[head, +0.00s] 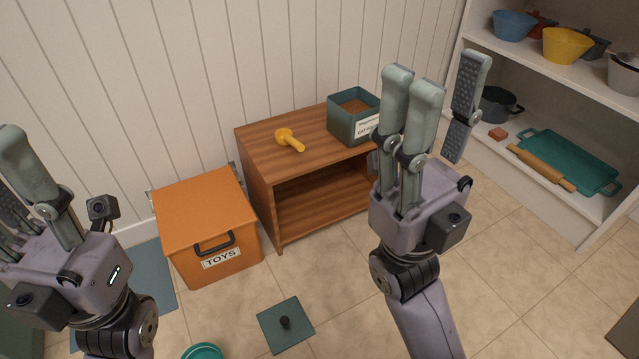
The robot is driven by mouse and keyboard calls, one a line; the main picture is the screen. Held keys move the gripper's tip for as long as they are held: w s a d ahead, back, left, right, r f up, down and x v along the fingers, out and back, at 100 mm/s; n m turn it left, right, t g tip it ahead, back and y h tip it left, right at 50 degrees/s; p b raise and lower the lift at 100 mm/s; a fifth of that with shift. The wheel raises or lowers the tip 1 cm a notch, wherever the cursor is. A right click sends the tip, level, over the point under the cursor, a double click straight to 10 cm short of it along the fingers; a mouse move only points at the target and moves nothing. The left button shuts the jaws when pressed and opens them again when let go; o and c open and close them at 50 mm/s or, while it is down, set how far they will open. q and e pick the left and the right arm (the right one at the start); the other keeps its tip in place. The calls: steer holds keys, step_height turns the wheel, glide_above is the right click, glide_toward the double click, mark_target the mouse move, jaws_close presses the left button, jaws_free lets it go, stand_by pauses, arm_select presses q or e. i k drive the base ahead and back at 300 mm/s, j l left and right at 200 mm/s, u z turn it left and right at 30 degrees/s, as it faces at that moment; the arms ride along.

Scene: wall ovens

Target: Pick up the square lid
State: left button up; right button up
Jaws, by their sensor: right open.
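The square lid (298,333) is dark teal with a small black knob in its middle. It lies flat on the tiled floor at the bottom centre, in front of the wooden cabinet. My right gripper (436,95) is open and empty, raised in front of the cabinet's right side, up and to the right of the lid in the picture. My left gripper (22,180) is at the left edge, partly cut off by the frame, away from the lid. Its fingers are not clear enough to tell how far apart they are.
A wooden cabinet (255,155) holds a teal square box (345,123) and a yellow scoop (290,140). An orange toy box (200,215) stands left of it. A teal round object (203,352) is at the bottom edge. White shelves (585,75) stand right.

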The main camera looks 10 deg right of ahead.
mark_target(285, 325)
steer(key=u, duration=0.75)
steer(key=l+u, duration=0.25)
steer(key=u, duration=0.2)
steer(key=l+u, duration=0.3)
steer(key=u, duration=0.15)
steer(key=l+u, duration=0.3)
steer(key=u, duration=0.15)
steer(key=l+u, duration=0.25)
steer(key=u, duration=0.2)
steer(key=k+l+u, duration=0.15)
steer(key=k+l, duration=0.2)
steer(key=l, duration=0.25)
steer(key=k+l+u, duration=0.15)
steer(key=k+l, duration=0.25)
steer(key=l, duration=0.15)
